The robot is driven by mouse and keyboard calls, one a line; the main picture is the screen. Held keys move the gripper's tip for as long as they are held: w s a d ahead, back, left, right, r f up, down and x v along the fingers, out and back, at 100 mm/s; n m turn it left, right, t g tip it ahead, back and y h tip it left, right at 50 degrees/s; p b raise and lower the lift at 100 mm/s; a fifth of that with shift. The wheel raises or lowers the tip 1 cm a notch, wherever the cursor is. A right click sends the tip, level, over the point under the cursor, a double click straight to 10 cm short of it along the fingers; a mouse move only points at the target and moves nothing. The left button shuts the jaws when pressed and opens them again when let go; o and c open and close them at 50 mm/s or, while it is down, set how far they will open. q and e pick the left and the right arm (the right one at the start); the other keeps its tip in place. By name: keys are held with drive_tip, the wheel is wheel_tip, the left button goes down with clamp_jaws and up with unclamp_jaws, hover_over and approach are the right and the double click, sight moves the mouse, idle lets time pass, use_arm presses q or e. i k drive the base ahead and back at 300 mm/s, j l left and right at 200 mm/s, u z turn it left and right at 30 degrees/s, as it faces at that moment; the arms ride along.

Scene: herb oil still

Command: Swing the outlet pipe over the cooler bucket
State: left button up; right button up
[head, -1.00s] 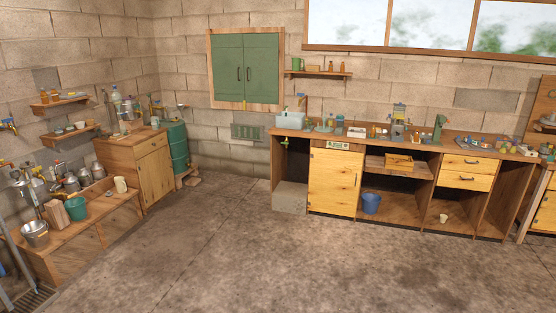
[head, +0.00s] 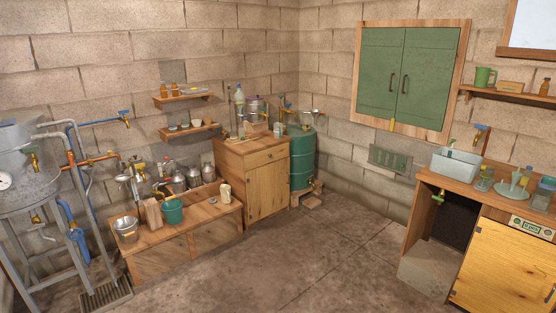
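Neither of my grippers is in view. A tall green drum (head: 302,160) stands on blocks in the far corner, with a small metal vessel and thin piping at its top. A wooden cabinet (head: 265,185) beside it carries a metal pot (head: 257,108) and bottles. A teal bucket (head: 173,212) and a metal bucket (head: 126,229) stand on the low wooden bench (head: 205,218). At the left a large grey vessel (head: 30,165) on legs has grey, blue and orange pipes. I cannot tell which pipe is the outlet pipe or which container is the cooler bucket.
The concrete floor (head: 285,262) is clear between the bench and the right counter. That counter (head: 490,190) holds a sink and bottles. A green wall cabinet (head: 405,80) is shut. A floor grate (head: 105,296) lies by the large vessel's legs.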

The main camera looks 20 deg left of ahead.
sight(105, 158)
drive_tip(key=i+j+u, duration=0.3)
drive_tip(key=i+u, duration=0.15)
drive_tip(key=i+j+u, duration=0.1)
drive_tip(key=i+u, duration=0.3)
drive_tip(key=i, duration=0.3)
drive_tip(key=i+l+u, duration=0.1)
drive_tip(key=i+u, duration=0.35)
drive_tip(key=i+l+u, duration=0.45)
drive_tip(key=i, duration=0.25)
drive_tip(key=j, duration=0.1)
